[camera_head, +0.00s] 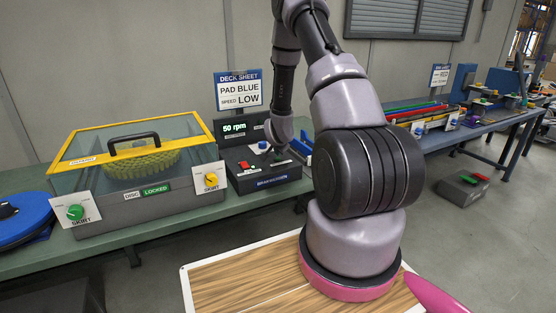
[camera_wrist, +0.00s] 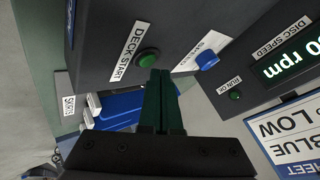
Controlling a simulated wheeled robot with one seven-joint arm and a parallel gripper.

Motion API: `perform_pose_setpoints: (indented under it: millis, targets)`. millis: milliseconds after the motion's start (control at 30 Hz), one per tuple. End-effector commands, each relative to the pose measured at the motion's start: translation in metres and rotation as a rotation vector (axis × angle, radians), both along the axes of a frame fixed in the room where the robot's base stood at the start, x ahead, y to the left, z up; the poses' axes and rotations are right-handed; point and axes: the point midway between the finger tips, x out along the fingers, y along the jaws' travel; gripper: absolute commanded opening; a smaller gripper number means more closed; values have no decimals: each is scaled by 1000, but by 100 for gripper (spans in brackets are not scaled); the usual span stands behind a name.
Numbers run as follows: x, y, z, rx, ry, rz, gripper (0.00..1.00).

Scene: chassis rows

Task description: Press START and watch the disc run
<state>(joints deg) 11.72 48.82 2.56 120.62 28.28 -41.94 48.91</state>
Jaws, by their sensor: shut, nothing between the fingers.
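In the wrist view a round green button (camera_wrist: 148,60) labelled DECK START sits on the dark control box (camera_wrist: 105,40). My gripper (camera_wrist: 161,74) is shut and empty, its fingertips just beside and below the button in the picture. I cannot tell whether they touch it. In the head view the control box (camera_head: 258,182) stands on the bench with its display (camera_head: 234,127) reading 50 rpm; my arm's end hides part of it. The yellow disc (camera_head: 143,162) sits under a clear, yellow-framed cover (camera_head: 85,137) with a black handle. A label below reads DISC LOCKED.
A red switch (camera_head: 243,164) is on the box. A deck sheet (camera_head: 238,90) reads PAD BLUE, SPEED LOW. SKIRT knobs, green (camera_head: 75,212) and yellow (camera_head: 211,179), flank the cover.

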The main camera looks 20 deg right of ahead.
Motion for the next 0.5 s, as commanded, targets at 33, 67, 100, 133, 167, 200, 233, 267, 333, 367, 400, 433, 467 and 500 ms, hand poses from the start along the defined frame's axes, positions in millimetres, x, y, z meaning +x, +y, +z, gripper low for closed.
perform_pose_setpoints:
  millis: [33, 67, 100, 133, 167, 200, 233, 267, 333, 367, 400, 433, 467, 500]
  targets:
    - [0, 0, 3, 0, 0, 0, 0]
    - [0, 0, 3, 0, 0, 0, 0]
    - [0, 0, 4, -1, 0, 1, 0]
    - [0, 0, 4, -1, 0, 1, 0]
    - [0, 0, 4, -1, 0, 1, 0]
    - [0, 0, 4, -1, 0, 1, 0]
    - [0, 0, 4, -1, 0, 1, 0]
    - [0, 0, 4, -1, 0, 1, 0]
    - [0, 0, 4, -1, 0, 1, 0]
    - [0, 0, 4, -1, 0, 1, 0]
    - [0, 0, 5, -1, 0, 1, 0]
    - [0, 0, 7, -1, 0, 1, 0]
    - [0, 0, 9, -1, -1, 0, 0]
    - [0, 0, 13, -1, -1, 1, 0]
